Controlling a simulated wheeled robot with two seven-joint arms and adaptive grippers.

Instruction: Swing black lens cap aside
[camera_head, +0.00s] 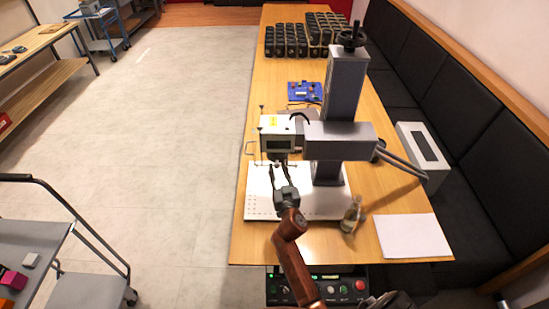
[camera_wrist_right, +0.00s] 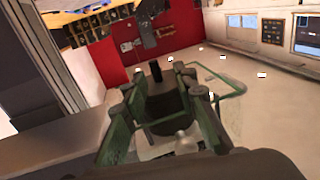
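The laser marker's head (camera_head: 277,136), a pale box with a dark front panel, juts left from its grey column over a white perforated plate. My right gripper (camera_head: 280,165) is just below and in front of this head, its two fingers spread. In the right wrist view, the fingers (camera_wrist_right: 163,92) stand apart on either side of a dark round part (camera_wrist_right: 168,103), which looks like the black lens cap. A short dark peg stands up beside it. I cannot tell whether the fingers touch it. The cap cannot be made out in the head view. My left gripper is not in view.
The marker's column (camera_head: 345,85) stands right of my gripper. A blue board (camera_head: 304,93) and stacked black parts (camera_head: 285,41) are farther back. The white plate (camera_head: 262,203) has bare room at left.

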